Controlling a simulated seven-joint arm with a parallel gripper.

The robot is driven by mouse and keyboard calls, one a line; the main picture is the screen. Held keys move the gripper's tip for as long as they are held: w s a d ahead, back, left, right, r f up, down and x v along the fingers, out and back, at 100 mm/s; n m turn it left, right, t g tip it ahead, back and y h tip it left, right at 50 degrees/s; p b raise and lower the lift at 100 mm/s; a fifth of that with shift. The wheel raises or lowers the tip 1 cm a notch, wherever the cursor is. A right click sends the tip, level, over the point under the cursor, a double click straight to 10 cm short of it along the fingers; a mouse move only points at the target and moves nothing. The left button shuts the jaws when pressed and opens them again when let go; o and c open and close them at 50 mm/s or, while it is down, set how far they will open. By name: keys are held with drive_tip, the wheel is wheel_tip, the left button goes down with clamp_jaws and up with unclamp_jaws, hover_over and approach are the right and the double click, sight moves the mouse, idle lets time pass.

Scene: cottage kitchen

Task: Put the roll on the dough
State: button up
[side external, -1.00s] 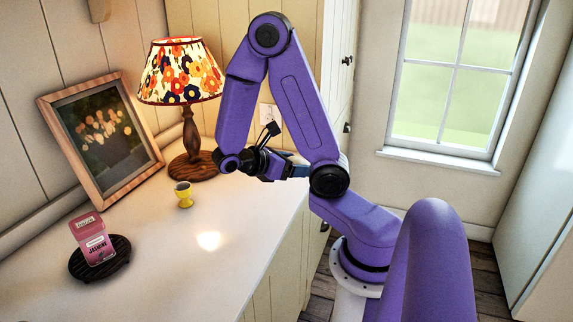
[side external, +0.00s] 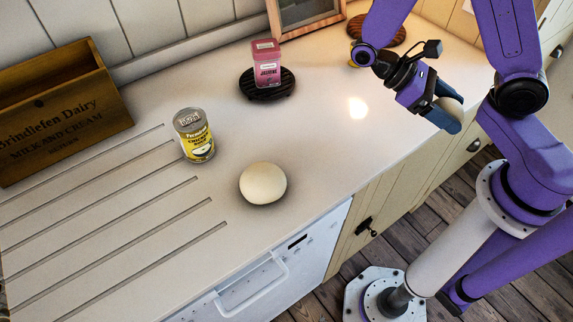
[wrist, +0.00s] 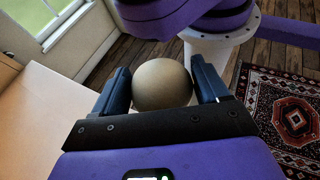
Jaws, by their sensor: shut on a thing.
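The roll (wrist: 162,83) is a round beige ball between the two blue fingers of my gripper (wrist: 163,92) in the wrist view. My gripper is shut on it. In the side view my gripper (side external: 447,114) is at the right, just past the counter's front edge, with the roll (side external: 453,105) partly hidden by a finger. The dough (side external: 263,183) is a pale, smooth, rounded lump on the counter, well to the left of my gripper and nearer the camera. Its top is bare.
A yellow-labelled can (side external: 194,136) stands just left of the dough. A pink box (side external: 266,65) stands on a dark round trivet (side external: 266,90) behind it. A wooden crate (side external: 60,125) is at far left. The counter (side external: 330,130) between dough and gripper is clear.

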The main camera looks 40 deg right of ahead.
drive_tip(key=s+a+r+m+y, duration=0.2)
drive_tip(key=a+r+m+y, duration=0.1)
drive_tip(key=a+m+y, duration=1.1)
drive_tip(key=w+a+r+m+t+y, duration=0.5)
drive_tip(key=a+r+t+y, duration=0.15)
drive_tip(key=a, duration=0.45)
drive_tip(key=h, duration=0.1)
hover_over(261, 171)
drive_tip(key=shift+m, duration=0.3)
drive_tip(key=f, duration=0.5)
drive_tip(key=s+d+f, duration=0.1)
drive_tip(key=f, duration=0.2)
drive_tip(key=shift+w+a+f, duration=0.35)
drive_tip(key=shift+a+f, duration=0.05)
drive_tip(key=shift+f, duration=0.15)
drive_tip(key=shift+w+a+f, duration=0.1)
drive_tip(key=shift+w+f, duration=0.05)
drive_tip(key=shift+f, duration=1.5)
